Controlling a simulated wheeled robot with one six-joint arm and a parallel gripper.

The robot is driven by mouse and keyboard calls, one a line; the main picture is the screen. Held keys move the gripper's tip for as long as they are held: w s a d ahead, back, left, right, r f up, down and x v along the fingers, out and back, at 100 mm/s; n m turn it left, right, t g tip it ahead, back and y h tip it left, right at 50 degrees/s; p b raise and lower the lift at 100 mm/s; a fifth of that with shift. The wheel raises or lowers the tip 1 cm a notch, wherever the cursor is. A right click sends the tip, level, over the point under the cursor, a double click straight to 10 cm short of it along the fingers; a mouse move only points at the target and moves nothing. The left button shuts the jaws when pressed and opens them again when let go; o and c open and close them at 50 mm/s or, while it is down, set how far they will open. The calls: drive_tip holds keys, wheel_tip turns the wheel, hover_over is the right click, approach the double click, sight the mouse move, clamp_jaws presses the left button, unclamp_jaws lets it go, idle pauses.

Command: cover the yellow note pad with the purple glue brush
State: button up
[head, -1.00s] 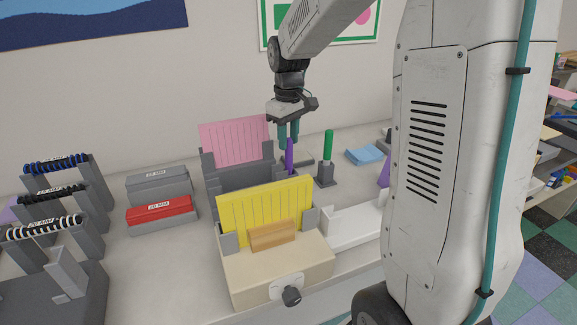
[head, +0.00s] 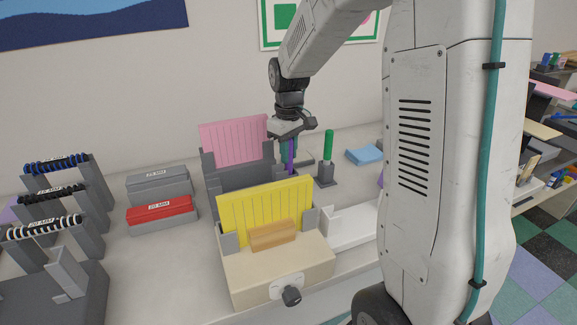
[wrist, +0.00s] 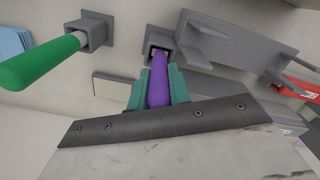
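The purple glue brush (head: 291,157) stands upright in a small grey holder behind the yellow pad, and it shows in the wrist view (wrist: 159,82) too. My gripper (head: 288,150) is lowered over it from above. In the wrist view its two teal fingers (wrist: 159,90) lie on either side of the purple handle, very close to it. I cannot tell whether they press on it. The yellow note pad (head: 265,205) stands upright, ridged, on a cream box (head: 275,265) with a tan block in front, nearer to me than the brush.
A green brush (head: 328,146) stands in a grey holder (head: 326,180) just right of the purple one. A pink ridged panel (head: 233,142) stands in a grey rack at the left. A blue cloth (head: 364,155) and a white tray (head: 350,225) lie to the right. Red binding box (head: 162,212) is left.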

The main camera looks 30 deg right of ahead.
drive_tip(key=shift+r, duration=0.1)
drive_tip(key=shift+r, duration=5.45)
drive_tip(key=w+d+f, duration=0.1)
drive_tip(key=w+d, duration=0.2)
drive_tip(key=w+d+f, duration=0.1)
drive_tip(key=w+d, duration=0.3)
drive_tip(key=w+d+f, duration=0.1)
drive_tip(key=w+d, duration=0.3)
drive_tip(key=shift+f, duration=0.45)
drive_tip(key=shift+f, duration=2.9)
